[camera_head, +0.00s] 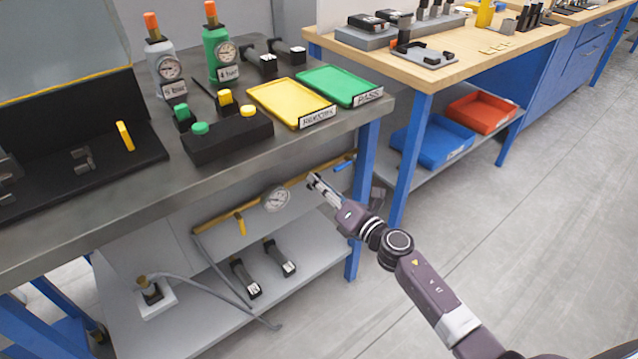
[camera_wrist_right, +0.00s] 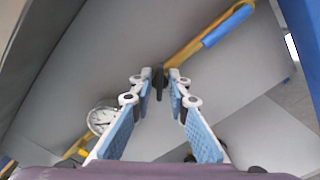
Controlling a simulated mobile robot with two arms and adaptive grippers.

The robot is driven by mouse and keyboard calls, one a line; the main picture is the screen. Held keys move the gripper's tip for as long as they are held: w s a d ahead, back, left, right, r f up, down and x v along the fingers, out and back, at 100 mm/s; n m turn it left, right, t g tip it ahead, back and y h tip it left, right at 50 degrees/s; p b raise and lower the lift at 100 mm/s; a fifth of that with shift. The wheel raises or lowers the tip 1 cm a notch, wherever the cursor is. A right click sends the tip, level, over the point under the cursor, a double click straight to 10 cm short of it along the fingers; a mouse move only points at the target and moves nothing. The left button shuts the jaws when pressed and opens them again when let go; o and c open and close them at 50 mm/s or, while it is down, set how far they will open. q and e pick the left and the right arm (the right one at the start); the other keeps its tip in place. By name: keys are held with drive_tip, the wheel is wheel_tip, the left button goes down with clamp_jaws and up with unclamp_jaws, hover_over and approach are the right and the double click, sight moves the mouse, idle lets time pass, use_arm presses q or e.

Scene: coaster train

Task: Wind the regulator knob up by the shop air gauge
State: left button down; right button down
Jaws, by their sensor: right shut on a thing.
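The shop air gauge (camera_head: 277,198), a round white dial, sits on the yellow pipe (camera_head: 215,217) under the steel bench. It also shows in the right wrist view (camera_wrist_right: 101,120), left of my fingers. My right gripper (camera_head: 314,181) reaches under the bench edge, just right of the gauge. In the right wrist view its fingers close at their tips on the small dark regulator knob (camera_wrist_right: 159,83) by the pipe. The knob is mostly hidden by the fingers, and I cannot make out its turn angle. My left gripper is not in view.
A blue sleeve (camera_head: 342,166) lies along the pipe right of my gripper, and a yellow lever (camera_head: 240,223) hangs left of the gauge. The steel benchtop (camera_head: 240,170) overhangs closely above. A blue bench leg (camera_head: 364,205) stands beside my forearm. The lower shelf (camera_head: 205,318) holds dark fittings.

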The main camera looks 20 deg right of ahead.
drive_tip(key=c, duration=1.9)
unclamp_jaws()
drive_tip(key=shift+s+d, duration=0.1)
drive_tip(key=shift+s, duration=0.05)
drive_tip(key=v, duration=1.1)
drive_tip(key=shift+s+d, duration=0.1)
drive_tip(key=shift+s, duration=0.3)
